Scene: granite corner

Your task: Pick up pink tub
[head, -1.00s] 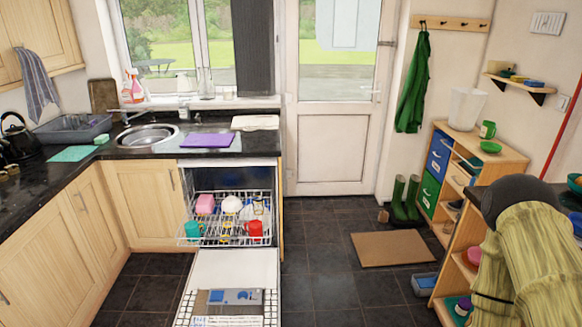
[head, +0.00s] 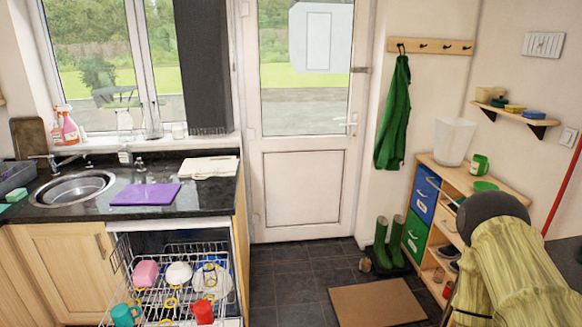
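A pink tub-like container (head: 145,273) sits in the back left of the pulled-out dishwasher rack (head: 165,297). A white bowl (head: 178,273) is just right of it. A teal mug (head: 126,315) and a red mug (head: 202,311) stand nearer the front of the rack. My arm, in a pale yellow-green cover with a dark joint, fills the lower right of the head view. My gripper is out of view, so its state does not show.
A black counter with a sink (head: 75,188) and a purple board (head: 146,194) runs above the dishwasher. A wooden shelf unit (head: 490,173) stands on the right. Green boots (head: 389,243) and a brown mat (head: 377,303) are on the floor. Dark tiled floor between is clear.

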